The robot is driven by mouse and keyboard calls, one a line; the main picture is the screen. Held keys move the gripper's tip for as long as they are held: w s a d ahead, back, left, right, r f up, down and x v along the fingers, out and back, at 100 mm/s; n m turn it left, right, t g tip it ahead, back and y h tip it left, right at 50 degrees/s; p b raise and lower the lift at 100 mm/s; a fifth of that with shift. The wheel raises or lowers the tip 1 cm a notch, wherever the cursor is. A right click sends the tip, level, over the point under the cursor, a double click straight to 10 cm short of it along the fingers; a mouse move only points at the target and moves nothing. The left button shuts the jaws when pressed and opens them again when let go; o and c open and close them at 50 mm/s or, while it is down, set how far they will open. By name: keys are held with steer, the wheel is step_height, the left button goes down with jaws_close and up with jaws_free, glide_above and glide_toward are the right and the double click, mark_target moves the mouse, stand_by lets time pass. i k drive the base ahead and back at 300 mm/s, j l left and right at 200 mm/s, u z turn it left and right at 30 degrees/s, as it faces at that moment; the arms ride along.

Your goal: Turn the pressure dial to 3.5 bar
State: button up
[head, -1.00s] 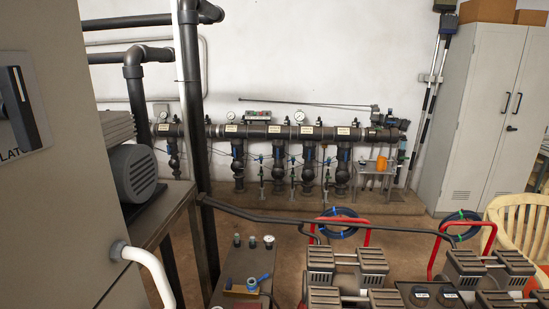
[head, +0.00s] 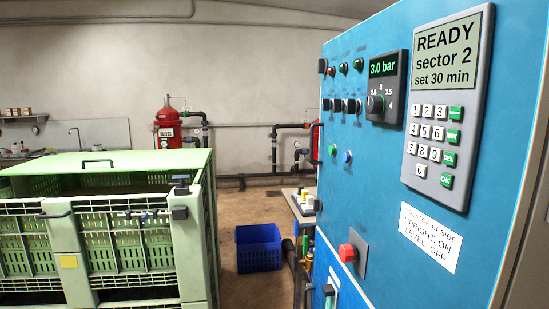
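The pressure dial (head: 376,104) is a dark round knob on a black plate, high on the blue cabinet (head: 400,190) in the head view. The small display (head: 383,68) above it reads 3.0 bar in green. Nothing covers the dial. My gripper is not in view.
A keypad panel (head: 440,120) reading READY, sector 2, set 30 min is right of the dial. A red button (head: 347,252) sits lower down. A green crate (head: 190,235) stands at left, a blue basket (head: 258,250) on the floor between.

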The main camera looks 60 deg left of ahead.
mark_target(373, 105)
steer(key=u, duration=1.15)
